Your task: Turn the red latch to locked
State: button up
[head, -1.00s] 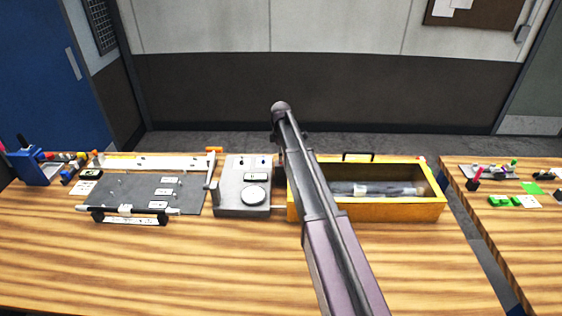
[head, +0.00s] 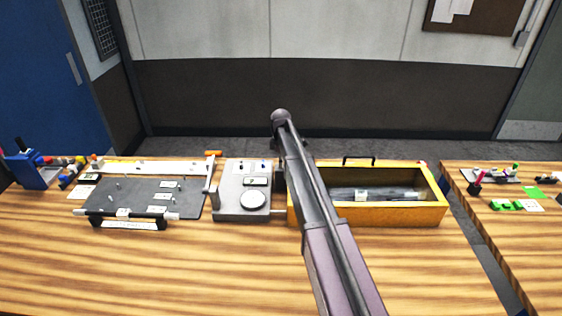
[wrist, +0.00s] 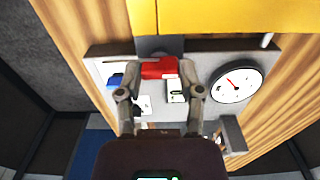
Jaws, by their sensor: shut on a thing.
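The red latch (wrist: 158,68) sits at the upper edge of the grey panel box in the wrist view. My gripper (wrist: 163,74) has one finger on each side of it and is shut on it. The fingers hide its ends, and I cannot read its lock position. The grey panel box (head: 229,205) stands on the bench left of my arm in the head view. It carries a round dial (wrist: 236,82), a blue part (wrist: 116,80) and small labels. The latch is hidden behind my arm in the head view.
A yellow open box (head: 400,215) holding a grey cylindrical part (head: 385,194) stands right of the panel box. A dark plate (head: 125,195) with pegs and labels lies to the left. The bench front (head: 200,270) is clear.

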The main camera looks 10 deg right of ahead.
jog(key=shift+m, duration=0.5)
jog(key=m, duration=0.3)
jog(key=shift+s, duration=0.1)
jog(key=m, duration=0.9)
jog(key=shift+m, duration=2.5)
jog(key=o, duration=1.1)
jog(key=shift+o, duration=0.2)
